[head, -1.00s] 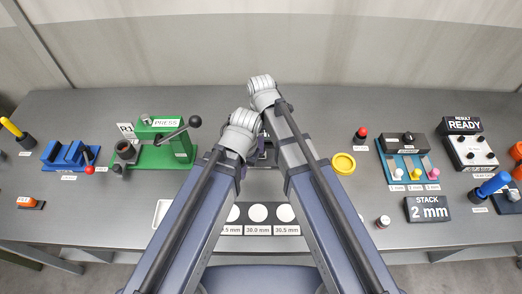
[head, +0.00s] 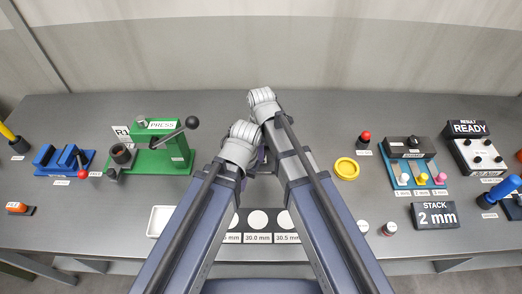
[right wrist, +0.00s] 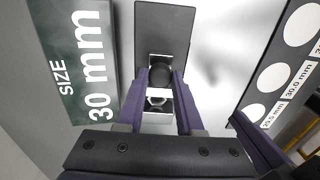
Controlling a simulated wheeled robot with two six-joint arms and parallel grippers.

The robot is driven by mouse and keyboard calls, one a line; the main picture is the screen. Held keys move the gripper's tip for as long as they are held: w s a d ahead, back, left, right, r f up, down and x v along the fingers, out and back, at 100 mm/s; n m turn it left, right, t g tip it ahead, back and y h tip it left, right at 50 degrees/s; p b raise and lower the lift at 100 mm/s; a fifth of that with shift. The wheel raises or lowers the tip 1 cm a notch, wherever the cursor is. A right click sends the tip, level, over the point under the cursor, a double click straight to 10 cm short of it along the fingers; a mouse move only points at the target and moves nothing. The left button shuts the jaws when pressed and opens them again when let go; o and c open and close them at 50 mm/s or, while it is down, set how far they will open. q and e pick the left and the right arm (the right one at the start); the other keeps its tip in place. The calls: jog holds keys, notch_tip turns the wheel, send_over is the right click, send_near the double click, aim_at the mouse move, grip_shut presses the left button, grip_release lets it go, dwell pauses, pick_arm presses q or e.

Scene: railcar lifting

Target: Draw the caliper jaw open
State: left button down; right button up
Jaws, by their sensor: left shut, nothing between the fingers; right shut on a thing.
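In the right wrist view my right gripper (right wrist: 160,82) is shut on a small metallic piece with a dark round knob (right wrist: 160,76), which looks like the caliper's moving jaw. A dark upright plate (right wrist: 165,25) stands just beyond the fingertips. In the head view both arms meet at the bench centre and their wrists hide the caliper and most of the fingers. My left gripper (head: 258,158) is the lower one there, shut and empty, close beside the right one. How wide the caliper jaw is open cannot be told.
A "SIZE 30 mm" sign (right wrist: 85,65) lies left of the right fingers, and a strip with white round spots (right wrist: 272,76) lies to their right. A green press (head: 160,150), a white tray (head: 160,220) and a yellow ring (head: 346,168) sit around the arms.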

grip_shut()
jog(key=shift+d, duration=0.1)
dwell(0.8)
